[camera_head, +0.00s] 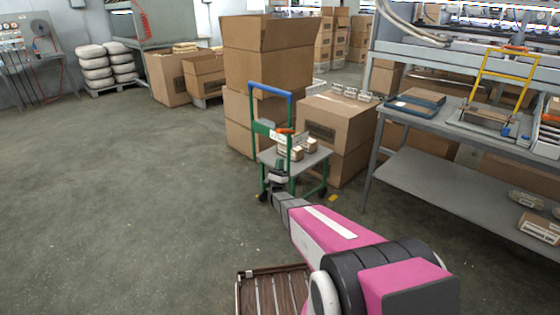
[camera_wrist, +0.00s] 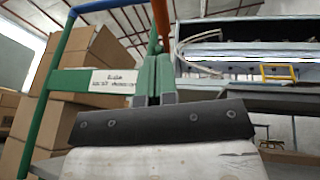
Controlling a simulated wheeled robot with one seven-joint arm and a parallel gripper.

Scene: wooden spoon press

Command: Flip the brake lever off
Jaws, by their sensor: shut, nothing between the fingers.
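The brake lever (camera_head: 286,131) is a small orange handle on the green panel of a cart with a blue push bar. In the wrist view the orange lever (camera_wrist: 161,18) stands upright at the top edge, its upper end cut off. A white label reading "Brake" (camera_wrist: 108,80) is on the green crossbar (camera_wrist: 68,80) to its left. My gripper (camera_head: 277,178) is shut and empty, low in front of the cart. In the wrist view its fingertips (camera_wrist: 158,60) are below the lever; contact between them cannot be told.
The cart's grey platform (camera_head: 305,160) carries small packages (camera_head: 297,151). Cardboard boxes (camera_head: 268,55) stand behind it and a large box (camera_head: 340,125) to its right. A grey workbench (camera_head: 405,165) is farther right. The floor (camera_head: 130,180) at left is clear.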

